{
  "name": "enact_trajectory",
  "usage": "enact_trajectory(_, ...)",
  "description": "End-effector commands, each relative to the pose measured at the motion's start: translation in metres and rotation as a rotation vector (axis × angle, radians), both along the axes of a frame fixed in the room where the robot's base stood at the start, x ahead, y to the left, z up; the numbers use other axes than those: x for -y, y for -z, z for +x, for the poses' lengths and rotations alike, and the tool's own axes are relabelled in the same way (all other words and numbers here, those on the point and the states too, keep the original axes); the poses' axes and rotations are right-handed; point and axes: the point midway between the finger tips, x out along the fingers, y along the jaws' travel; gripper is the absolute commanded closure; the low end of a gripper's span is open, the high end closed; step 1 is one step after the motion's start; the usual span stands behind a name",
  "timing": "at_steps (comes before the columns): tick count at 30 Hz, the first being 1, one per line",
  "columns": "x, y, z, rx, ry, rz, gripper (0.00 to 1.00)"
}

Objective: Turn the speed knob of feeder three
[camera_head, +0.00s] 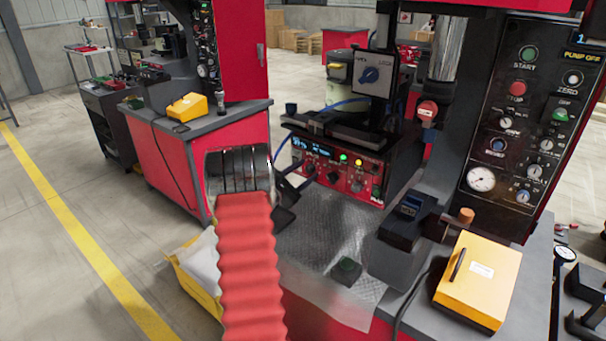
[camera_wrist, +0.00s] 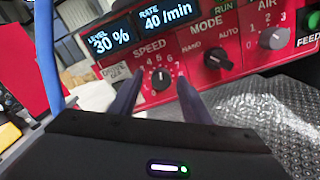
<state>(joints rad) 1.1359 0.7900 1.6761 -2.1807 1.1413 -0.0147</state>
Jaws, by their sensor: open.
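The speed knob (camera_wrist: 160,80) is a small dark knob under the word SPEED, on a numbered dial, in the wrist view. It sits on a red control panel (camera_wrist: 238,75) whose displays read level 30 % and rate 40 /min. My gripper (camera_wrist: 158,86) is open, its two dark fingers spread to the left and right of the knob, pointing at the panel. I cannot tell whether they touch it. In the head view, my gripper (camera_head: 306,174) is at the left part of the same red panel (camera_head: 345,176), hiding the speed knob. No feeder number is readable.
The mode knob (camera_wrist: 217,60) and the air knob (camera_wrist: 273,38) are to the right of the speed knob. A blue cable (camera_wrist: 46,60) runs at the left. A patterned metal plate (camera_head: 325,235) lies before the panel. A yellow box (camera_head: 478,280) stands at the right.

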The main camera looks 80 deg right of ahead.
Motion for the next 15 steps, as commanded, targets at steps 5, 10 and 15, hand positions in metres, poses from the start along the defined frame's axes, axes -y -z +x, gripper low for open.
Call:
enact_trajectory(5,-0.008,0.0,0.004,0.0,-0.002,0.002,0.56)
enact_trajectory(10,-0.027,0.0,0.013,0.0,-0.001,0.0,0.56)
enact_trajectory(15,-0.054,0.0,0.024,-0.001,-0.002,0.0,0.56)
